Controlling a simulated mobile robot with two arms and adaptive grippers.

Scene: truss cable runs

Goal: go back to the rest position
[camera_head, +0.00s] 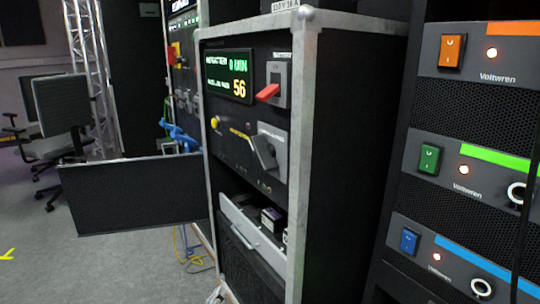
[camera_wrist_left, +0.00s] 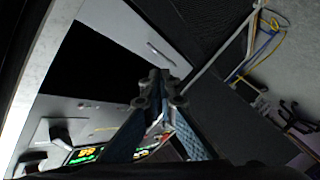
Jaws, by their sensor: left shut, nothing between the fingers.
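My left gripper shows in the left wrist view (camera_wrist_left: 160,92). Its two blue fingers come together at their tips, with nothing between them. Behind it in that view is the front of an equipment rack, with a lit display and a handled drawer seen upside down. In the head view the rack (camera_head: 305,150) stands in the middle. I cannot tell whether the fingers touch the rack. A small blue shape (camera_head: 180,138) shows above the dark panel in the head view; I cannot tell if it is part of my gripper. My right gripper is not in view.
The rack carries a display (camera_head: 229,76), a red handle (camera_head: 268,92), a grey lever (camera_head: 263,150) and a drawer (camera_head: 250,232). A dark panel (camera_head: 130,195) juts left. Cables (camera_head: 190,250) lie on the floor. Power units (camera_head: 465,165) stand right. Open floor and chairs (camera_head: 58,115) are left.

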